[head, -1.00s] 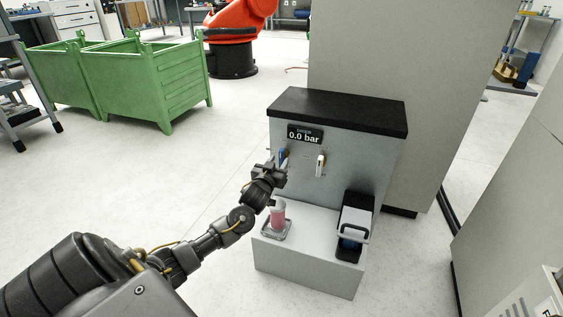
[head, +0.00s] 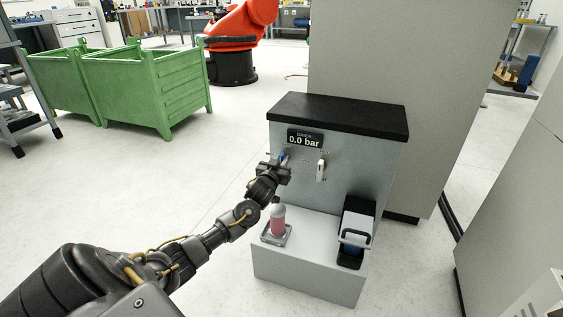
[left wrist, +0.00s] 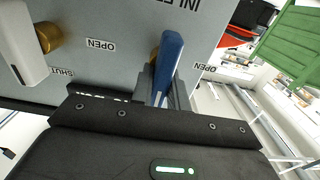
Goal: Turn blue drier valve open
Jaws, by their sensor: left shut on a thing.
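The blue drier valve handle (left wrist: 168,60) shows in the left wrist view, held between the fingers of my left gripper (left wrist: 165,92). In the head view the blue handle (head: 282,156) shows only in part, above my left gripper (head: 275,168), at the front panel of the drier (head: 345,149). The handle's lower part is hidden by the gripper. An OPEN label lies to each side of the handle in the wrist view. The display (head: 305,140) reads 0.0 bar. My right gripper is not in view.
A white valve handle (head: 321,170) sits right of the blue one, also in the left wrist view (left wrist: 22,45). Below are a pink cylinder (head: 278,222) on a small tray and a black-and-white device (head: 355,235). Green bins (head: 150,85) stand at the back left.

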